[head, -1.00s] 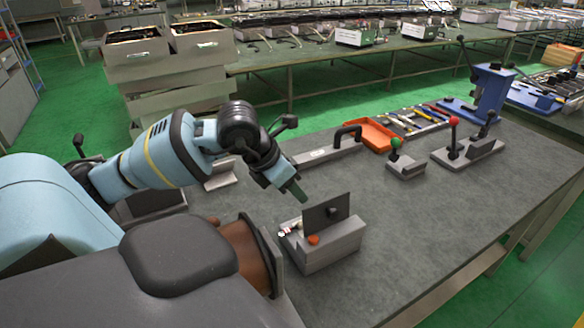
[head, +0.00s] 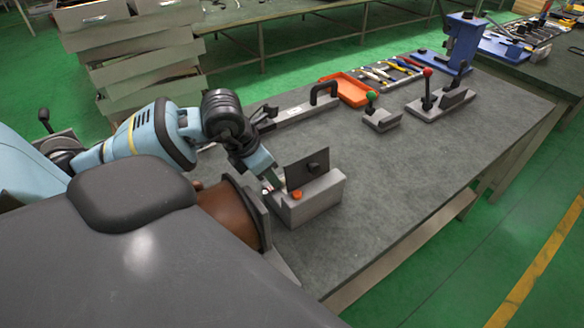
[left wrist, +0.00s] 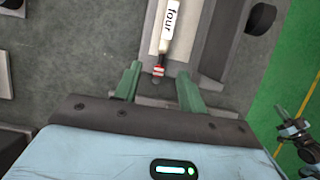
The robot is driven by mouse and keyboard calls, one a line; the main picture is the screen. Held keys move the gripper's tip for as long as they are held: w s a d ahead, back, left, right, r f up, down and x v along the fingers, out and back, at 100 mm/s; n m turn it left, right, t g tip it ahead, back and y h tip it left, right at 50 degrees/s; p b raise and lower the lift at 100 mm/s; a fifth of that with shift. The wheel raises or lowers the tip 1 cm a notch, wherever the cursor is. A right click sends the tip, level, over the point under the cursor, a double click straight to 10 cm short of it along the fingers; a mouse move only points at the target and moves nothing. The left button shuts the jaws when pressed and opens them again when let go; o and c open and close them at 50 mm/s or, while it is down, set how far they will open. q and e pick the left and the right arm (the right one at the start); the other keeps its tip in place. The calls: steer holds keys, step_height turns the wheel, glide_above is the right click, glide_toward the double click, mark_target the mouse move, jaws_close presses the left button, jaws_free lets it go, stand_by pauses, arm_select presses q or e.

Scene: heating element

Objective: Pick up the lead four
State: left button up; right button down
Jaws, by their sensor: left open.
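The lead four is a white piece marked "four" (left wrist: 170,22) with a red-banded end, in the left wrist view. It lies along the grey block of a small fixture, which has an upright dark plate (head: 308,168) and an orange button in the head view. My left gripper (left wrist: 160,84) is open, with its green fingers on either side of the lead's banded end. It does not grip the lead. In the head view my left gripper (head: 270,180) is at the fixture's left side and hides most of the lead.
Behind the fixture are a bar with a black handle (head: 323,93), an orange tray (head: 352,91) and a green-knobbed lever block (head: 382,118). A red-knobbed lever unit (head: 430,102) and a blue press (head: 461,45) stand farther right. The tabletop right of the fixture is clear.

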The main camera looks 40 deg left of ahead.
arm_select(q)
steer(key=shift+x, duration=1.9)
steer(key=shift+d, duration=0.1)
steer(key=shift+c, duration=0.4)
jaws_close()
